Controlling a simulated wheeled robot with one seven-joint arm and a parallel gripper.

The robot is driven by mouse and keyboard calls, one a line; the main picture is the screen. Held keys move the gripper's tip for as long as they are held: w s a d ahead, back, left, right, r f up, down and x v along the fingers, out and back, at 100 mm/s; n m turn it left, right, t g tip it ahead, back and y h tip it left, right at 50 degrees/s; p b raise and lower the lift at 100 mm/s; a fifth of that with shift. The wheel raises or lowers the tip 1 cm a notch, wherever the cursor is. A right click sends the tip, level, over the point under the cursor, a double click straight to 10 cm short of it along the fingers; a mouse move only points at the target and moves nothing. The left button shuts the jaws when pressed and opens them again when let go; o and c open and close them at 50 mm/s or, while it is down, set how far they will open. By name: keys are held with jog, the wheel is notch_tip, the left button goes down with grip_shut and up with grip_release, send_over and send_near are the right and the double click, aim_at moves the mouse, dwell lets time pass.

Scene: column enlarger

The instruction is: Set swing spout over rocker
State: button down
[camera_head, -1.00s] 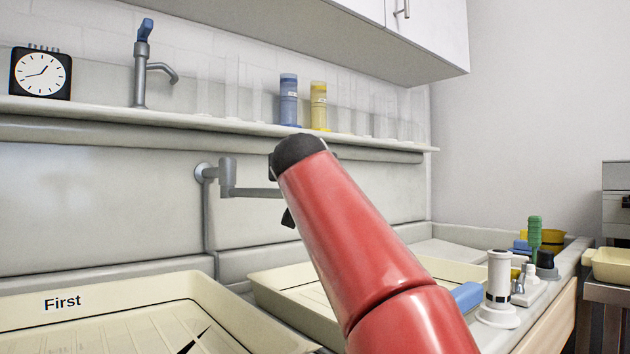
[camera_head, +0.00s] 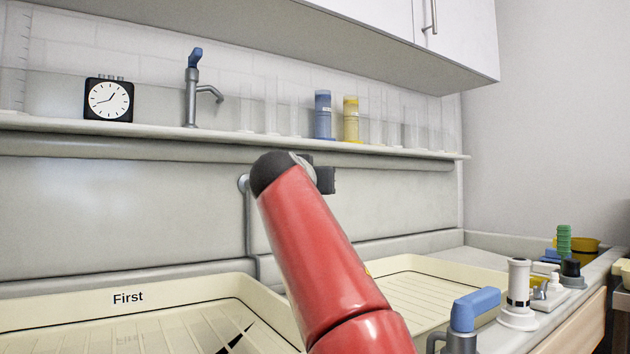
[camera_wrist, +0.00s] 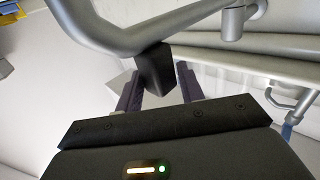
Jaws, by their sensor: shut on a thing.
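The swing spout (camera_wrist: 150,30) is a grey pipe that crosses the top of the wrist view, with a black end piece (camera_wrist: 154,70). My gripper (camera_wrist: 158,88) is shut on this end piece, between its two dark fingers. In the head view only the spout's round wall mount and its upright pipe (camera_head: 248,215) show clearly. My red arm hides the swinging part, and a dark bit of my gripper (camera_head: 325,180) shows past it. The cream tray marked "First" (camera_head: 190,283) lies below on the left. I cannot tell which thing is the rocker.
A second cream tray (camera_head: 440,265) lies right of my arm. A blue-handled tap (camera_head: 474,305) and a white cylinder (camera_head: 518,285) stand at the right front. Cabinets (camera_head: 400,20) hang above.

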jog(key=shift+a, duration=0.35)
jog(key=c, duration=1.3)
grip_release()
jog(key=shift+w, duration=0.1)
jog(key=shift+o, duration=0.9)
jog(key=shift+w+a+f, duration=0.1)
jog(key=shift+a, duration=0.1)
jog(key=shift+d, duration=0.15)
jog(key=b+v, duration=0.3)
jog(key=v, duration=0.5)
jog(key=shift+d, duration=0.1)
